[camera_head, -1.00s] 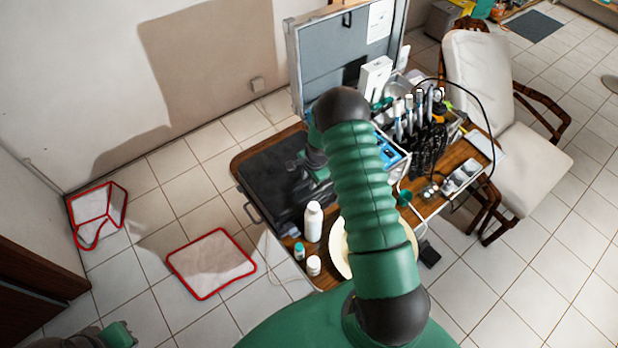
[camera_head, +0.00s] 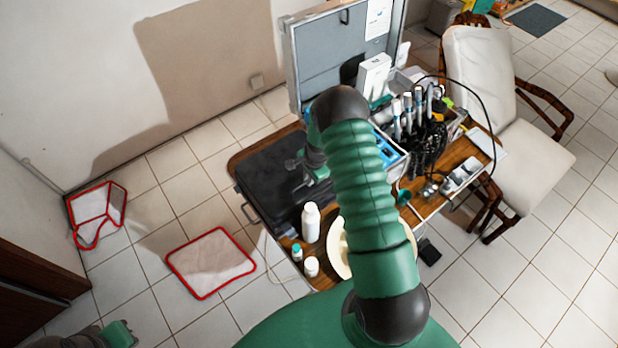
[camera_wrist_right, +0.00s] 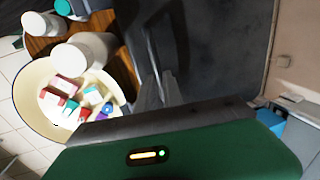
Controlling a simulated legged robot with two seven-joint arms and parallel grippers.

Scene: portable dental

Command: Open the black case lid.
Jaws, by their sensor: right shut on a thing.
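The black case (camera_head: 268,178) lies on the left part of the wooden table, with a handle on its left side. Its lid looks down or nearly so; I cannot tell whether there is a small gap. My right gripper (camera_head: 300,166) is at the right part of the case, partly hidden by my green arm. In the right wrist view, my fingers (camera_wrist_right: 160,88) are close together at the edge of the black case (camera_wrist_right: 215,50), shut on its lid; the exact contact is hard to see. A part of my left arm with its gripper (camera_head: 118,335) shows at the lower left.
A white bottle (camera_head: 311,222) and small jars (camera_head: 312,266) stand in front of the case. A cream bowl (camera_wrist_right: 38,118) with small coloured items is beside them. A grey open case (camera_head: 343,50) stands behind, with dental tools (camera_head: 415,110) at right.

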